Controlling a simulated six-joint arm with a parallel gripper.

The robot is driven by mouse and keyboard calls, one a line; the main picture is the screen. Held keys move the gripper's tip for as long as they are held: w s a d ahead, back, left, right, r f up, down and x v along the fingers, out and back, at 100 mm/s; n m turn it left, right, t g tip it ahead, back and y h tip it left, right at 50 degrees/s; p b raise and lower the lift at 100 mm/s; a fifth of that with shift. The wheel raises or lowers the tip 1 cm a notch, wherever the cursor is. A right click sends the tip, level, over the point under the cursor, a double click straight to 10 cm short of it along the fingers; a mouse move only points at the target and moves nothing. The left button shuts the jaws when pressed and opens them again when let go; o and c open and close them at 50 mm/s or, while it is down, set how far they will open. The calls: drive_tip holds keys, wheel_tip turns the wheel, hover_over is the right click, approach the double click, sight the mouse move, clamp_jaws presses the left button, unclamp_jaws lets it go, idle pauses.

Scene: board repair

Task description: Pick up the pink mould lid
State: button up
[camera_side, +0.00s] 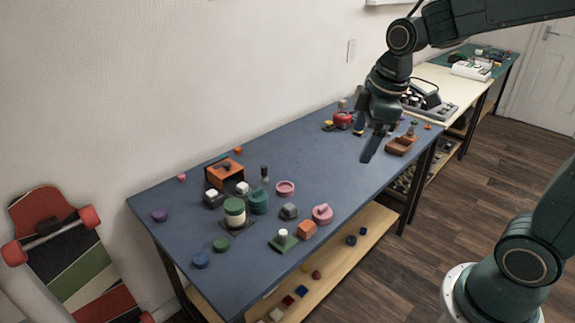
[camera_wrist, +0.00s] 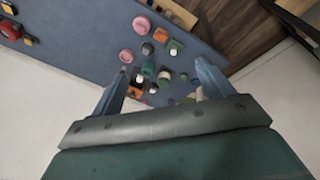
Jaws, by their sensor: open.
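The other, a pink piece with a ring-like rim (camera_side: 285,188), lies farther back, and shows in the wrist view (camera_wrist: 126,56). My gripper (camera_side: 366,145) is open and empty, above the table and to the right of both pink pieces. Its fingers (camera_wrist: 161,75) are spread in the wrist view.
Close around the pink pieces stand a grey block (camera_side: 289,211), a teal pot (camera_side: 259,201), a green-and-white cylinder (camera_side: 235,212) and an orange box (camera_side: 224,174). A red item (camera_side: 343,119) and a brown tray (camera_side: 400,145) are at the right. The table's middle is mostly clear.

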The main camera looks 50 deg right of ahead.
drive_tip(key=w+d+f+n+g, duration=0.25)
drive_tip(key=w+f+n, duration=0.25)
drive_tip(key=w+f, duration=0.3)
drive_tip(key=n, duration=0.5)
hover_over(323, 207)
wheel_tip(323, 207, down, 10)
drive_tip(key=shift+f, duration=0.15)
drive_tip(key=shift+g, duration=0.25)
drive_tip(key=shift+f, duration=4.3)
drive_tip(key=shift+w+d+f, duration=0.1)
drive_tip(key=shift+f, duration=2.45)
drive_tip(key=c, duration=1.1)
